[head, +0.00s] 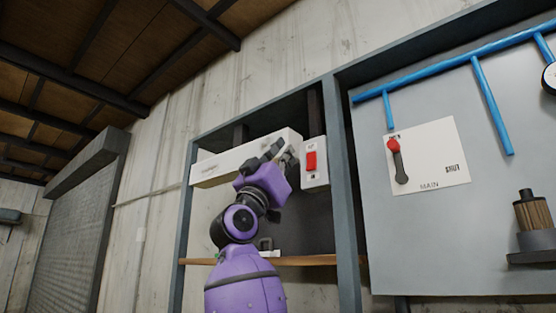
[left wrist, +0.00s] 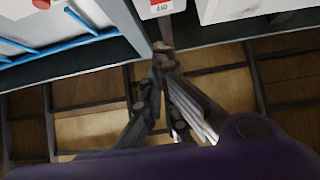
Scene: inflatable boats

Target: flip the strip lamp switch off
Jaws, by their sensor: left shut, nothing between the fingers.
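The strip lamp (head: 225,167) is a long white box on the wall inside a grey frame. At its right end is a white switch plate (head: 318,181) with a red rocker switch (head: 311,161). My purple left arm reaches up in front of the lamp, and its left gripper (head: 287,156) is just left of the rocker. In the left wrist view, the shut, empty fingers (left wrist: 162,50) point toward the switch plate (left wrist: 158,9), whose red part lies at the top edge, cut off. I cannot tell whether the fingertips touch the plate. The rocker's position is unclear.
A wooden shelf (head: 320,260) runs below the lamp. The grey frame post (head: 345,200) stands right of the switch. Beyond it a grey panel holds a MAIN plate (head: 436,160) with a red-knobbed lever (head: 397,160), blue pipes (head: 490,100) and a filter-like part (head: 533,220).

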